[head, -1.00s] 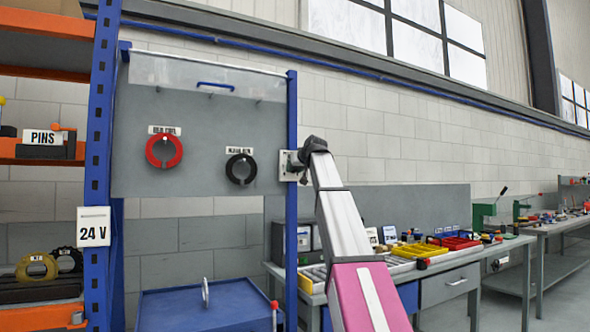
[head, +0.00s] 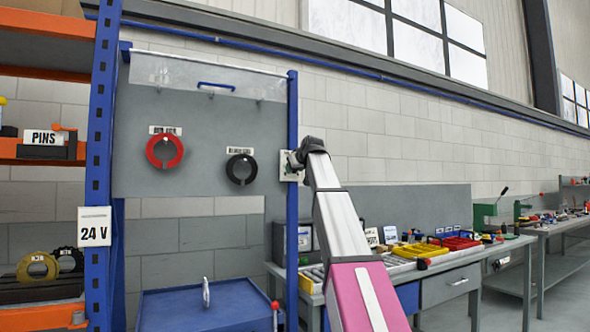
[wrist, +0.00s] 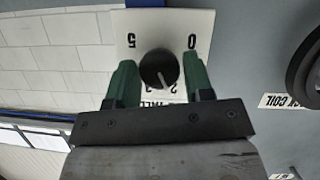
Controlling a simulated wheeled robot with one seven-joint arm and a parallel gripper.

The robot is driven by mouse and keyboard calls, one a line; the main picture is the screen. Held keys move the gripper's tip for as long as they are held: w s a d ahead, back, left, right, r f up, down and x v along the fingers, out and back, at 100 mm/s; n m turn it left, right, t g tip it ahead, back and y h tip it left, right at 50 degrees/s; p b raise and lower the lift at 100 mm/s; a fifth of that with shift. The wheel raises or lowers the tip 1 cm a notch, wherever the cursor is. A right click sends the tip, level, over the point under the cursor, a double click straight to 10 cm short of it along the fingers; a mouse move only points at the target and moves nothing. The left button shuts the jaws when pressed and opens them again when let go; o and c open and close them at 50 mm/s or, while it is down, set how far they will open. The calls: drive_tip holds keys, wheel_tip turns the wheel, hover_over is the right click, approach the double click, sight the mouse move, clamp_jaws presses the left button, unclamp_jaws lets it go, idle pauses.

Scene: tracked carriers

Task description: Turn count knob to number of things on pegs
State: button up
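The count knob (wrist: 159,69) is black and round, on a white number plate (wrist: 190,22) that appears upside down in the wrist view. The plate shows a 5, a 0 and a 2; other marks are partly hidden. The knob's pale pointer line runs toward the lower right of that view, near the 2. My gripper (wrist: 160,80) has its green fingers on both sides of the knob; contact is unclear. In the head view, a red coil (head: 152,153) and a black coil (head: 230,170) hang on the grey board, under labels.
The grey board (head: 135,120) has bare pegs near its top and a clear panel with a blue handle (head: 215,86). A blue post (head: 292,220) stands at its right edge. A shelf rack (head: 98,150) is at left; a cluttered workbench (head: 440,265) is at right.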

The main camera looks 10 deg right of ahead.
drive_tip(key=shift+o, duration=0.9)
drive_tip(key=v, duration=1)
drive_tip(key=shift+s, duration=0.35)
drive_tip(key=shift+d+r, duration=0.1)
wheel_tip(320, 180, down, 50)
drive_tip(key=s+a+m+g+h, duration=0.1)
drive_tip(key=m+g+h, duration=0.15)
drive_tip(key=g, duration=0.35)
drive_tip(key=s+f+g, duration=0.2)
drive_tip(key=s+f, duration=0.7)
drive_tip(key=f, duration=0.2)
drive_tip(key=s+a+f+m+g, duration=0.1)
drive_tip(key=s+f+g, duration=0.1)
drive_tip(key=s+f, duration=0.6)
drive_tip(key=s+f+m+g, duration=0.1)
drive_tip(key=s+f+g, duration=0.2)
drive_tip(key=s+f, duration=0.6)
wheel_tip(320, 180, down, 7)
drive_tip(key=shift+s+f+h, duration=0.25)
drive_tip(key=shift+s+h, duration=0.05)
drive_tip(key=shift+h, duration=0.05)
